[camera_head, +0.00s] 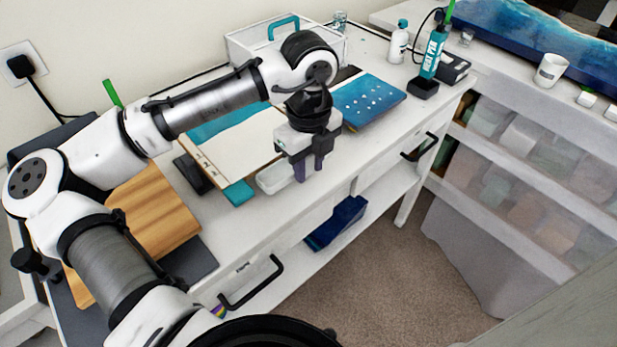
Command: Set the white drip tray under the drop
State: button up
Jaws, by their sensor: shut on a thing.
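The white drip tray (271,181) is a small shallow white dish at the front edge of the white table, just right of a teal block (239,193). My gripper (309,172) points down at the tray's right end, with its dark fingers at the tray's edge. It is shut on the tray, though the contact is partly hidden by the fingers. I cannot tell whether the tray rests on the table or is slightly lifted. A cream and teal panel (225,152) lies behind the tray, with its front edge close to it. I cannot make out a drop.
A blue panel with white dots (369,98) lies to the right. A white caddy with a teal handle (247,50) stands behind my arm. A teal bottle (430,62) and a white bottle (398,43) stand at back right. A wooden board (150,225) lies left.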

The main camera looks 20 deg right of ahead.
aim_at(308, 176)
jog(key=shift+f, duration=2.5)
jog(key=shift+f, duration=0.2)
jog(key=o, duration=1)
jog(key=shift+c, duration=0.2)
jog(key=shift+r, duration=0.15)
notch_tip(308, 176, up, 12)
jog(key=shift+r+b, duration=0.1)
jog(key=shift+b, duration=0.2)
jog(key=shift+s, duration=0.1)
